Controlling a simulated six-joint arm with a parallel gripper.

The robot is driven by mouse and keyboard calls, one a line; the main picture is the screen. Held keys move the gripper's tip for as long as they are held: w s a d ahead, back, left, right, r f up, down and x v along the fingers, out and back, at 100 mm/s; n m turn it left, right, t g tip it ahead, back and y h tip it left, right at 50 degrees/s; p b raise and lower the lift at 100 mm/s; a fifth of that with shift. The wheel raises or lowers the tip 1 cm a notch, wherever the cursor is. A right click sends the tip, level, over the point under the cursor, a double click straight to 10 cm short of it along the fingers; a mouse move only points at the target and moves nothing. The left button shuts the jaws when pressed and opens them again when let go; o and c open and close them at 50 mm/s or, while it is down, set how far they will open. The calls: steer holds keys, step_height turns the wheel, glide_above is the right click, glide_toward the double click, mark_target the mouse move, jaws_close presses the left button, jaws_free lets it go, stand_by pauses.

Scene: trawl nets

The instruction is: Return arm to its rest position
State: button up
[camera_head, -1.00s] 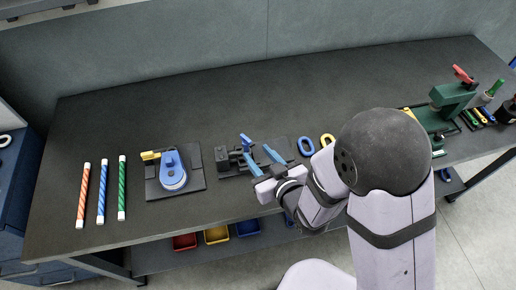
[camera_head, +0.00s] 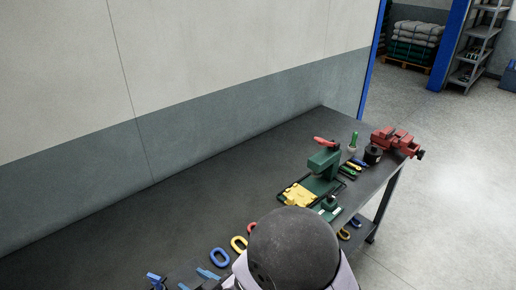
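My gripper (camera_head: 196,280) is at the bottom edge of the head view, low over the dark workbench (camera_head: 190,200). Its two blue fingers are apart, with nothing visible between them. The rest of the gripper is cut off by the frame. My arm's round dark joint (camera_head: 293,250) and part of a pale link fill the bottom middle and hide the bench behind them. A dark fixture with a blue handle (camera_head: 153,278) is just left of the fingers, mostly out of frame.
Blue (camera_head: 220,258), yellow (camera_head: 239,243) and red rings lie close right of the fingers. A green press (camera_head: 323,165), yellow block (camera_head: 298,195), dark pot (camera_head: 373,155) and red vise (camera_head: 393,143) occupy the right end. The bench's back middle is clear, before a wall (camera_head: 130,150).

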steer(key=w+d+m+g+h, duration=0.1)
steer(key=w+d+m+h, duration=0.15)
steer(key=d, duration=0.75)
steer(key=w+d+m+g+h, duration=0.1)
steer(key=d+m+h, duration=0.25)
steer(key=d, duration=0.55)
steer(key=s+d+r+m+g+h, duration=0.3)
steer(key=s+d+m+g, duration=0.1)
steer(key=s+d, duration=0.8)
steer(key=d+g, duration=0.1)
steer(key=d, duration=0.1)
steer(key=shift+d, duration=0.3)
